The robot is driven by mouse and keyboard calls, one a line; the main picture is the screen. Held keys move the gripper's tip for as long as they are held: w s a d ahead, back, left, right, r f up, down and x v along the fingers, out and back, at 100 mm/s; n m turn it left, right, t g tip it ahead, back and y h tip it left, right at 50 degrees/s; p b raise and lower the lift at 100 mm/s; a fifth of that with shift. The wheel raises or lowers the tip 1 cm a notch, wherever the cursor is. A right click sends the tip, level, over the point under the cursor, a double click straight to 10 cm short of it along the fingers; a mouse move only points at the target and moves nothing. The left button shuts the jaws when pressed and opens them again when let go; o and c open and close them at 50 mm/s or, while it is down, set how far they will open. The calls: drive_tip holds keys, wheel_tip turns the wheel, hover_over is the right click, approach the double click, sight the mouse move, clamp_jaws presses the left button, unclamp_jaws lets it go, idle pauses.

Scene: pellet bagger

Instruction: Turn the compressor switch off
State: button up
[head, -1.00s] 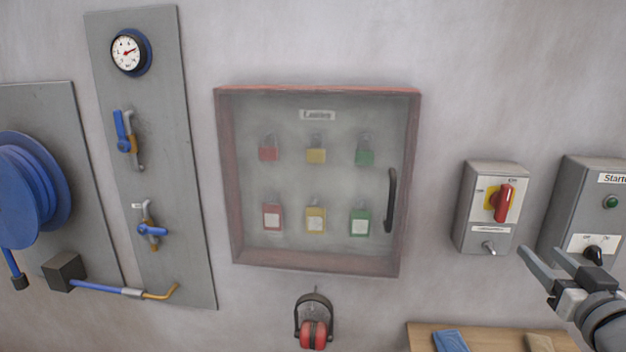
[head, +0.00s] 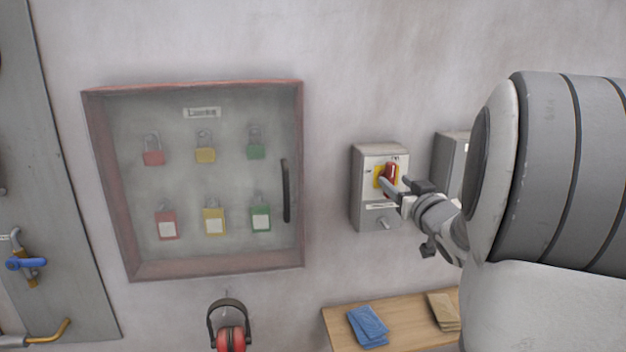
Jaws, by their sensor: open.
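The switch box (head: 367,211) is a grey wall box with a red rotary handle (head: 391,175) on a yellow plate. The handle stands nearly upright and is partly hidden by my gripper. My gripper (head: 394,184) is open at the front of the box, with its fingers close around or just in front of the red handle. I cannot tell whether they touch it. A small metal stub (head: 384,223) sticks out low on the box.
A lock cabinet (head: 293,110) with a clear front and several padlocks hangs to the left. A second grey box (head: 448,155) is mostly hidden behind my arm. Red ear defenders (head: 230,338) hang below. A wooden shelf (head: 400,314) holds blue cloth (head: 368,326) and tan gloves (head: 443,311).

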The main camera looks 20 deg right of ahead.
drive_tip(key=shift+x, duration=1.2)
clamp_jaws()
